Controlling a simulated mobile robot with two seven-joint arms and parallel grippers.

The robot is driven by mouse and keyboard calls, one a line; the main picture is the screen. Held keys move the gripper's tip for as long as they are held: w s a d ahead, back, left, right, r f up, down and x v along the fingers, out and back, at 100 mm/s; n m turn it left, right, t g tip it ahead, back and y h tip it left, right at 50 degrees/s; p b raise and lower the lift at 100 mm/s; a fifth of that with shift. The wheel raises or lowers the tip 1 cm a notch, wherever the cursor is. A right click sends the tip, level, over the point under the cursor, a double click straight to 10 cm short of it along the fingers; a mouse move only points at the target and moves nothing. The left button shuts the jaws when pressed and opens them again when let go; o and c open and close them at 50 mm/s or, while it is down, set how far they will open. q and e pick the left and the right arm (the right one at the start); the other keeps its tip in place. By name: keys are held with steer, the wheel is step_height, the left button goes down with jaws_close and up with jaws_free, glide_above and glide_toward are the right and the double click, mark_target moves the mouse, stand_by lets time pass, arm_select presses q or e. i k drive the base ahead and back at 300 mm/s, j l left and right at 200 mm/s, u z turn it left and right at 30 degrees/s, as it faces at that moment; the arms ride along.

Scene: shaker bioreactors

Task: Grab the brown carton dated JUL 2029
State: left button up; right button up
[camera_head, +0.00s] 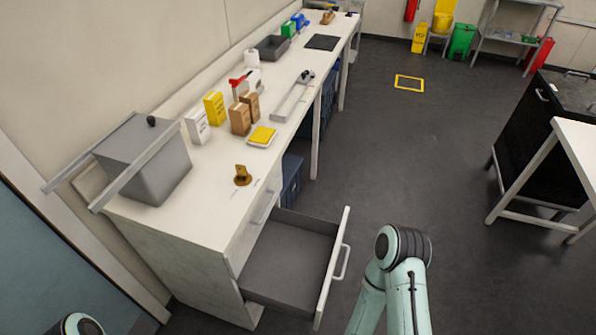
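Two brown cartons stand upright close together on the long white bench. The nearer brown carton (239,119) is in front and to the left, and the farther brown carton (252,102) is partly hidden behind it. Their print is too small to read, so I cannot tell which one is dated JUL 2029. Neither gripper is in view. Only a piece of my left arm shows at the bottom left corner, and links of my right arm rise at the bottom, right of the open drawer.
White carton (197,126), yellow carton (214,109) and yellow-topped tray (262,136) are near the brown cartons. A brown object (242,175) and grey box (150,160) are nearer. An open drawer (290,255) juts from the bench.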

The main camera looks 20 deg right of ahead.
mark_target(251, 98)
steer(key=k+l+z, duration=0.1)
steer(key=l, duration=0.5)
steer(key=l+z, duration=0.15)
steer(key=l, duration=0.4)
steer(key=i+l+u, duration=0.15)
steer(key=u, duration=0.2)
steer(key=i+l+u, duration=0.35)
steer(key=l+u, duration=0.15)
steer(key=u, duration=0.15)
steer(key=i, duration=0.05)
